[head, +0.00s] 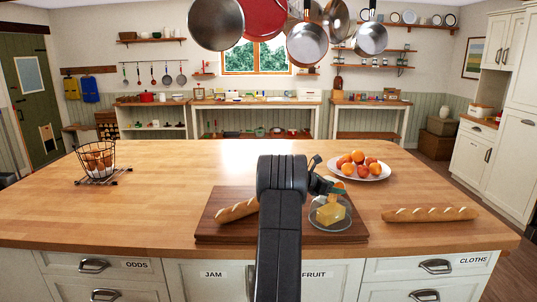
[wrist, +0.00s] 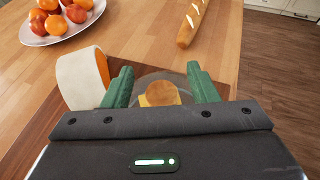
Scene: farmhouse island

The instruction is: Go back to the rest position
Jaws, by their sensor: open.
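My gripper (wrist: 161,86) is open, with its two green fingers apart. In the head view my gripper (head: 330,188) is over the right part of the dark wooden board, just above a clear glass dome (head: 318,222) with yellow cheese (head: 331,213) inside. In the wrist view a round brown knob (wrist: 161,93) shows between the fingers, with a gap on each side. My arm hides the middle of the board in the head view.
The board (head: 218,225) also bears a baguette (head: 237,210). A plate of fruit (head: 359,165) stands behind, another baguette (head: 430,214) lies to the right, and a wire egg basket (head: 99,158) stands at the left. Pans (head: 307,43) hang above. The island's left middle (head: 185,175) is clear.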

